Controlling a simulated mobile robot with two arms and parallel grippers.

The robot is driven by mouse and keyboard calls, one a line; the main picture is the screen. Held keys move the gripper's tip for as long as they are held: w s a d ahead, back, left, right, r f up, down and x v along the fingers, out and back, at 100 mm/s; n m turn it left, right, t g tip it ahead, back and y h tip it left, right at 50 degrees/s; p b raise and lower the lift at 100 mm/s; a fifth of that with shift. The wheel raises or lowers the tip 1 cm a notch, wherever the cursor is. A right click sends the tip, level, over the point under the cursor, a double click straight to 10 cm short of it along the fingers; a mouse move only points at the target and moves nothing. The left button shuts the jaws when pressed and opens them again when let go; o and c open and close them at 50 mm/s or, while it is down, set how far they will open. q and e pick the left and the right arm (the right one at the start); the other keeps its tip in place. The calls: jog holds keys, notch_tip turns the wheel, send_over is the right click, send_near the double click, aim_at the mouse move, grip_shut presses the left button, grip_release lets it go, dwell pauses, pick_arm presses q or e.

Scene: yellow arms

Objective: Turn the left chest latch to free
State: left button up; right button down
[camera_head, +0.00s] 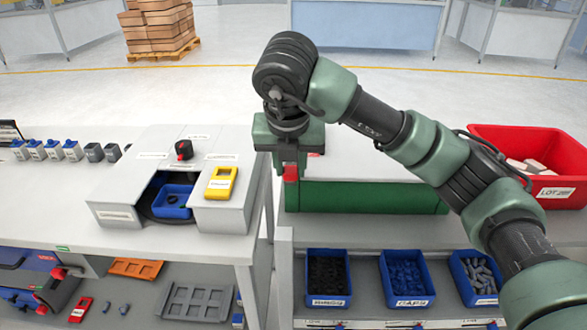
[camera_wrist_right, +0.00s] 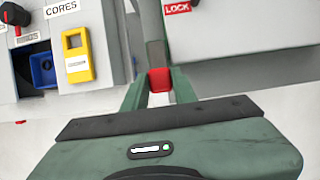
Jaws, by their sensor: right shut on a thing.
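The chest is a green box (camera_head: 368,197) with a grey lid, standing on the right-hand counter. Its left end is partly covered by my right gripper. My right gripper (camera_head: 290,168) reaches down at the chest's left end. Its fingers are shut on the red left latch (camera_head: 291,174). In the right wrist view the red latch (camera_wrist_right: 160,80) sits between the two green fingertips. A red "LOCK" label (camera_wrist_right: 177,7) shows on a grey surface beyond it. How far the latch is turned cannot be told. My left gripper is not in view.
A grey station (camera_head: 128,211) with a red-black knob (camera_head: 183,149), a blue bin (camera_head: 172,200) and a yellow tag (camera_head: 221,181) stands left, across a narrow gap. A red bin (camera_head: 540,163) stands right of the chest. Several blue bins (camera_head: 408,279) sit on the shelf below.

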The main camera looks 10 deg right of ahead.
dwell(0.5)
jog(key=c, duration=1.1)
grip_release()
jog(key=v, duration=0.7)
jog(key=shift+s+a+r, duration=0.15)
jog(key=shift+r, duration=0.2)
